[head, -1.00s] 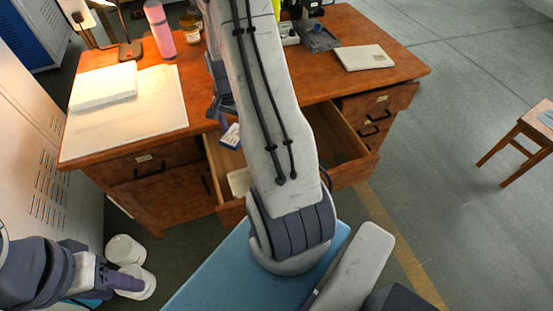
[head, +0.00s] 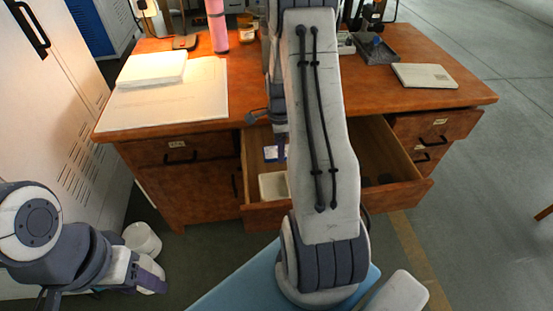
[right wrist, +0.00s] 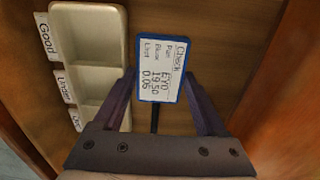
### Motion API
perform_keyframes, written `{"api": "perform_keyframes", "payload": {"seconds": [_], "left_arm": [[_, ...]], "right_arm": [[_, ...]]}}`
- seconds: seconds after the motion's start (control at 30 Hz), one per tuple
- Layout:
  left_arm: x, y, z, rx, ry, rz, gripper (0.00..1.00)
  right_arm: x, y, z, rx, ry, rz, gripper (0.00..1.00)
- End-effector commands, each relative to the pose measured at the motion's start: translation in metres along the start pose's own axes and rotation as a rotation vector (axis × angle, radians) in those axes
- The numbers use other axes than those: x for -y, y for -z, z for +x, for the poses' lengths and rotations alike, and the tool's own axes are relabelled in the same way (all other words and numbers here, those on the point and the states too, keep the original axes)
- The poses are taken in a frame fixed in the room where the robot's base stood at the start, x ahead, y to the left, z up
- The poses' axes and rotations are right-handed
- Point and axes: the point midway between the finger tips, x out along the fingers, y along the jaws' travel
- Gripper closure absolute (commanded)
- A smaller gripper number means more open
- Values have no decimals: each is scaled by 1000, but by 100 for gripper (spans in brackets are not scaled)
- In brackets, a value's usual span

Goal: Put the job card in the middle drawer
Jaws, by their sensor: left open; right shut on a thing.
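The job card (head: 275,153) is a white card with a blue border and printed text, and it shows large in the right wrist view (right wrist: 160,68). My right gripper (right wrist: 162,76) is shut on it, with one finger at each side edge. The open middle drawer (head: 385,150) of the wooden desk lies beneath the card, its wooden floor (right wrist: 215,30) behind it. I cannot tell the exact height of the card above the floor. In the head view my right arm hides part of the drawer. My left gripper (head: 150,274) is open and empty at the lower left, away from the desk.
A cream tray (right wrist: 90,10) with labelled compartments sits in the drawer, left of the card. Dark small items (head: 380,180) lie at the drawer's right. The desk top holds a drawing board (head: 165,105), a pink bottle (head: 217,28) and a closed laptop-like slab (head: 425,76).

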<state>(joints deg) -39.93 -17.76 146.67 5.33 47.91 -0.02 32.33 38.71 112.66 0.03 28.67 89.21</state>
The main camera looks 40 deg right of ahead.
Motion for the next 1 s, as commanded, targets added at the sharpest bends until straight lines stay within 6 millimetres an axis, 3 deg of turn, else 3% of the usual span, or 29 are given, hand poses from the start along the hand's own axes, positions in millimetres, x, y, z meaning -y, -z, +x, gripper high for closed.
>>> {"api": "perform_keyframes", "payload": {"seconds": [0.23,0.47,0.83,0.87,0.9,1.0], "left_arm": [[0,0,3,0,0,0,50],[1,-1,10,0,0,0,50],[1,-1,11,0,0,0,50],[1,-1,11,0,0,0,50],[1,-1,10,0,0,0,50],[1,-1,10,0,0,0,50]], "right_arm": [[2,-12,14,0,-1,0,81],[1,-12,46,0,-1,0,81],[2,-11,50,0,1,0,81],[2,-11,51,0,1,0,22],[2,-11,50,0,1,0,14],[2,-11,50,0,1,0,14]]}}
